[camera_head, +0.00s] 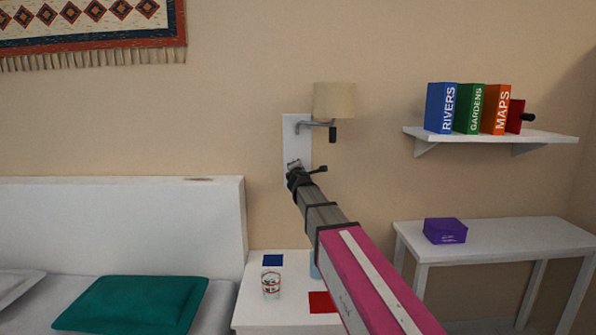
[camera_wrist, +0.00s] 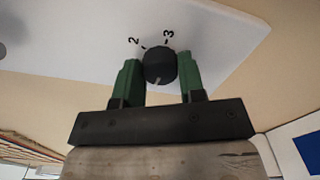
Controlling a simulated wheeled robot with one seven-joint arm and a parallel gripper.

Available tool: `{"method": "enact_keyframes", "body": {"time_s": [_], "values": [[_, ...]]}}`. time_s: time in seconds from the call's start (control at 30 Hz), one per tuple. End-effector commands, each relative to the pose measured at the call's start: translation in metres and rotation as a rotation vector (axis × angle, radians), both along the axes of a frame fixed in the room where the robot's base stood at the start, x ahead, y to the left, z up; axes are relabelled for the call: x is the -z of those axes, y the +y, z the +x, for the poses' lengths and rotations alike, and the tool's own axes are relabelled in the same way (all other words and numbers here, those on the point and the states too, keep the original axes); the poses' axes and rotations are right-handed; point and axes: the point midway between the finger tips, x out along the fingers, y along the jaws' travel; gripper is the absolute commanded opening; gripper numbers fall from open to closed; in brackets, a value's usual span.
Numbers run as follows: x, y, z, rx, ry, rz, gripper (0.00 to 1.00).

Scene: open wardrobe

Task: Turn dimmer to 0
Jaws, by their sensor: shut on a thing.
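The dimmer knob (camera_wrist: 160,64) is dark and round, on a white wall plate (camera_wrist: 210,40) in the wrist view. The numbers 2 and 3 show on the plate above the knob. A pale line on the knob lies toward its lower edge, on the side away from these numbers; any other numbers are hidden. My gripper (camera_wrist: 161,70) has its green fingers on both sides of the knob and is shut on it. In the head view my gripper (camera_head: 295,167) is at the lower part of the white plate (camera_head: 291,130) and covers the knob.
A wall lamp (camera_head: 334,100) juts out above my gripper. Below stands a white bedside table (camera_head: 250,298) with a patterned cup (camera_head: 271,284). A bed with a teal pillow (camera_head: 133,304) is at left. A shelf (camera_head: 490,137) with books is at right, above a white table (camera_head: 500,235) with a purple box (camera_head: 445,231).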

Motion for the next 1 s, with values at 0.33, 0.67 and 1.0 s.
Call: {"method": "enact_keyframes", "body": {"time_s": [0.33,0.67,1.0], "values": [[0.0002,0.0006,-0.0002,-0.001,0.0,-0.105,0.13],[0.0002,0.0006,-0.0003,-0.001,0.0,-0.116,0.13],[0.0001,0.0005,-0.0001,-0.001,0.0,-0.115,0.62]]}}
